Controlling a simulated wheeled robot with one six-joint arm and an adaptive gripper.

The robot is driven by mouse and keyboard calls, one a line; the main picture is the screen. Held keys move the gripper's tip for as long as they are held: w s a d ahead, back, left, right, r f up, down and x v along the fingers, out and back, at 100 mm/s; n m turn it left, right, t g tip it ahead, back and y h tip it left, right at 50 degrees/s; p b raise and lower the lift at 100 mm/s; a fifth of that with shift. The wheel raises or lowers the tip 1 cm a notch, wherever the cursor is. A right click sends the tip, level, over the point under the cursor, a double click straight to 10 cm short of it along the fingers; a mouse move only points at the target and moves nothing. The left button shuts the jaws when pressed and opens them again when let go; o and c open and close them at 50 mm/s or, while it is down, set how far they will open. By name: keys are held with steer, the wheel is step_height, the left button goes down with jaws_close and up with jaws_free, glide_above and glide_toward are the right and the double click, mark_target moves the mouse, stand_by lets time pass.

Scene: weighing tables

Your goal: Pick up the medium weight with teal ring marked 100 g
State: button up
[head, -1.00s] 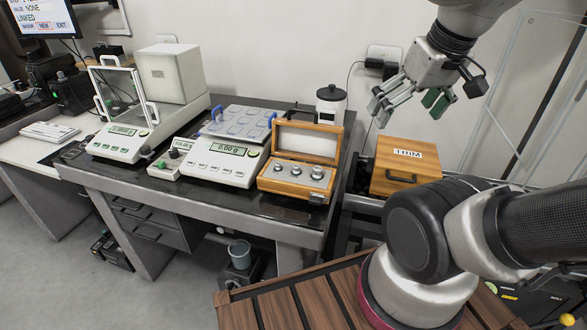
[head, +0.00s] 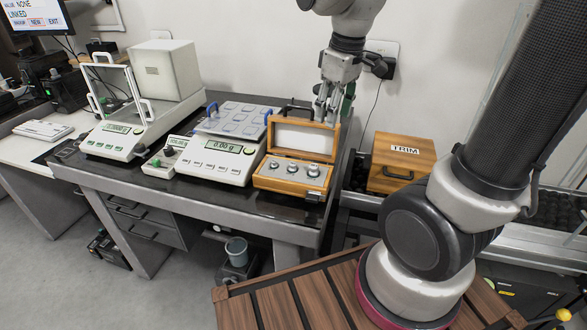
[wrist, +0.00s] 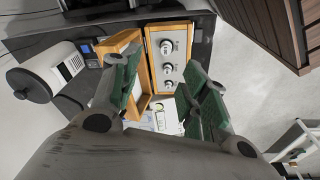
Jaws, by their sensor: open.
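An open wooden weight box (head: 262,183) stands at the right end of the dark table, its lid raised at the back. Several silver knobbed weights sit in its pale panel; the middle one (head: 293,170) is beside a larger one (head: 313,171). They also show in a row in the wrist view, with a middle weight (wrist: 168,70). No teal ring or 100 g mark is readable. My gripper (head: 325,118) hangs above and behind the raised lid, pointing down. In the wrist view its green-padded fingers (wrist: 158,75) are spread and empty, apart from the weights.
The raised lid (head: 305,136) stands between my gripper and the weights in the head view. A scale (head: 222,172) reading 0.00 g is left of the box. A wooden TRIM box (head: 404,178) stands right. A white canister (wrist: 50,68) shows in the wrist view.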

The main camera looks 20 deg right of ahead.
mark_target(293, 164)
steer(key=w+a+f+n, duration=0.1)
steer(key=w+a+f, duration=0.1)
steer(key=f, duration=0.3)
steer(key=w+a+f+n+g, duration=0.1)
steer(key=w+a+f+n, duration=0.1)
steer(key=f, duration=0.4)
steer(key=w+a+f+n, duration=0.1)
steer(key=w+a+f, duration=0.1)
steer(key=f, duration=0.4)
steer(key=shift+w+a+g, duration=0.2)
steer(key=shift+a+g, duration=0.2)
steer(key=shift+a, duration=0.4)
jaws_close()
